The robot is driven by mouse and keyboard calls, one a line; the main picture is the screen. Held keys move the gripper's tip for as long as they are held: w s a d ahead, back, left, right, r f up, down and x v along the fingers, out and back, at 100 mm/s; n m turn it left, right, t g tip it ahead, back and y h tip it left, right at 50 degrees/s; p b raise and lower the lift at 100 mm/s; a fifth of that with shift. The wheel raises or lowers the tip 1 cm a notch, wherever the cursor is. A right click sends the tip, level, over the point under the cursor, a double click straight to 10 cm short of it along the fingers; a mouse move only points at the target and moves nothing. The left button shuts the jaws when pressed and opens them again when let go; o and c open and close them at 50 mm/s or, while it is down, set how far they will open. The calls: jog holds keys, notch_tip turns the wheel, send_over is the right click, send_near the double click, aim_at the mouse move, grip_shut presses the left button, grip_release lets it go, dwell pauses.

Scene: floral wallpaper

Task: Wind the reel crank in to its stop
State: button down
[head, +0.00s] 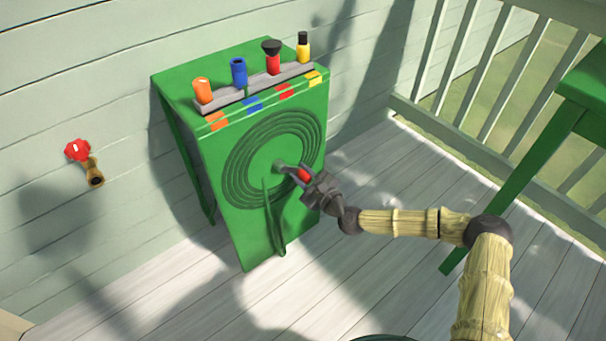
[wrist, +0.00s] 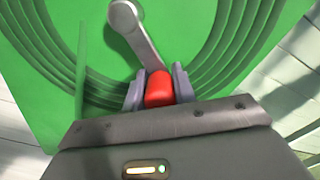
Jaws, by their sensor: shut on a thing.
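The green hose reel box (head: 236,220) stands against the wall, with dark concentric rings of hose (head: 240,165) on its front face. The grey crank arm (head: 284,167) runs from the hub at the middle of the rings toward the lower right. In the wrist view the crank arm (wrist: 137,36) slopes from its round hub at the top down to the red handle. My gripper (head: 305,176) is shut on the red handle (wrist: 159,90), with one grey finger on each side of it. The lower end of the handle is hidden by my gripper body.
A grey rack (head: 250,90) on the box top holds orange, blue, red and yellow nozzles above matching colour patches. A green hose end (head: 276,225) hangs in front. A red-handled tap (head: 78,150) is on the left wall. A green table (head: 585,85) and railing are right; deck floor is open.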

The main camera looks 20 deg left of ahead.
jog(key=shift+f, duration=0.15)
jog(key=c, duration=1.1)
grip_release()
jog(key=shift+c, duration=0.2)
jog(key=shift+d, duration=0.15)
jog(key=p+v, duration=0.4)
jog(key=v, duration=1.3)
jog(key=shift+d, duration=0.15)
